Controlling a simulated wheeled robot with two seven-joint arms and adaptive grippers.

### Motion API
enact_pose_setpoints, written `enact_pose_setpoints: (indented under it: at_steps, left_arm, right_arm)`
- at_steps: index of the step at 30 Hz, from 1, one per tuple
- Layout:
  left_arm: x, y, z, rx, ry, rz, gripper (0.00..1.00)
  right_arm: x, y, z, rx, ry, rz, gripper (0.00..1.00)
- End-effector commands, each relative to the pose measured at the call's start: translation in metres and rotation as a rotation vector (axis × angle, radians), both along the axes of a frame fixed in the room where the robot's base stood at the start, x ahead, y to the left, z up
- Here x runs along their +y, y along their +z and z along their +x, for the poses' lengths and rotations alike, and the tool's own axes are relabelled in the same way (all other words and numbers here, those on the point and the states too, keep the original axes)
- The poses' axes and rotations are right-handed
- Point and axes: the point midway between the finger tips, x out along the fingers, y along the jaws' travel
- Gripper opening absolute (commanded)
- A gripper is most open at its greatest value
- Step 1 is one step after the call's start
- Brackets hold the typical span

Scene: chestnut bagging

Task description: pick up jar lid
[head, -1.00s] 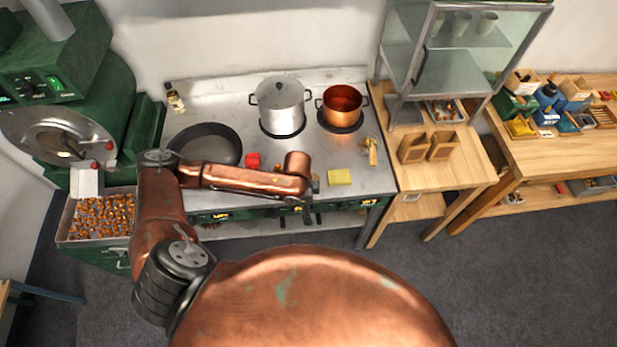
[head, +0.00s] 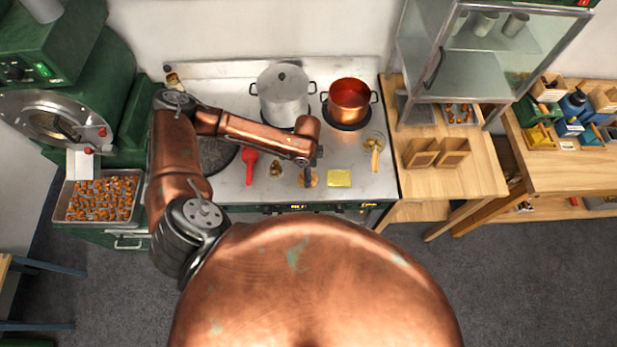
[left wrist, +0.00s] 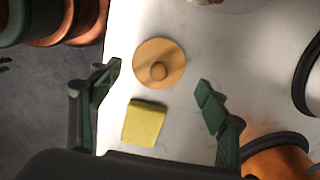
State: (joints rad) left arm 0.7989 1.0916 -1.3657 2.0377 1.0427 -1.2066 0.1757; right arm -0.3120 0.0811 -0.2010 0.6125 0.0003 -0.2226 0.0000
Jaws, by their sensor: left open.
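The jar lid is a round, light wooden disc with a small knob. It lies flat on the pale counter in the left wrist view (left wrist: 172,52). In the head view only part of it shows (head: 314,182), beside my gripper. My left gripper (left wrist: 159,80) is open and empty, above the counter. The lid shows between and just beyond its green fingertips, apart from both. In the head view my left gripper (head: 310,168) is small and partly hidden by my wrist. My right gripper is in neither view.
A yellow sponge (left wrist: 144,122) lies close beside the lid, between the fingers in the left wrist view. A red-handled utensil (head: 249,168) lies to the left. A steel pot (head: 284,98) and a copper pot (head: 350,93) stand behind.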

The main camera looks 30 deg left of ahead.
Motion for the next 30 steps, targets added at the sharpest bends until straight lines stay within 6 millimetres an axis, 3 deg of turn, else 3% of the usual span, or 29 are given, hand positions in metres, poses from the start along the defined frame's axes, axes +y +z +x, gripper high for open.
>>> enact_pose_setpoints:
  at_steps: [4, 8, 12, 17, 30]
  left_arm:
    - [-0.005, -0.022, -0.001, 0.001, 0.000, 0.000, 0.69]
    - [-0.005, -0.038, -0.001, 0.002, 0.000, 0.000, 0.69]
    - [-0.005, -0.042, -0.001, 0.001, -0.002, 0.001, 0.69]
    - [-0.006, -0.042, 0.000, 0.000, -0.003, 0.000, 0.69]
    - [-0.006, -0.042, 0.000, 0.001, -0.004, 0.000, 0.39]
  right_arm:
    - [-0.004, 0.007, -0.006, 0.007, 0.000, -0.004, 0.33]
    - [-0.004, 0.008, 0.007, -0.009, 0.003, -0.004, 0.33]
    - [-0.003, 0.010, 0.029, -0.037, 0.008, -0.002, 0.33]
    - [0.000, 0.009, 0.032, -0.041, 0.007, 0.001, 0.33]
    - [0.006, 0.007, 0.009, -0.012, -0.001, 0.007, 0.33]
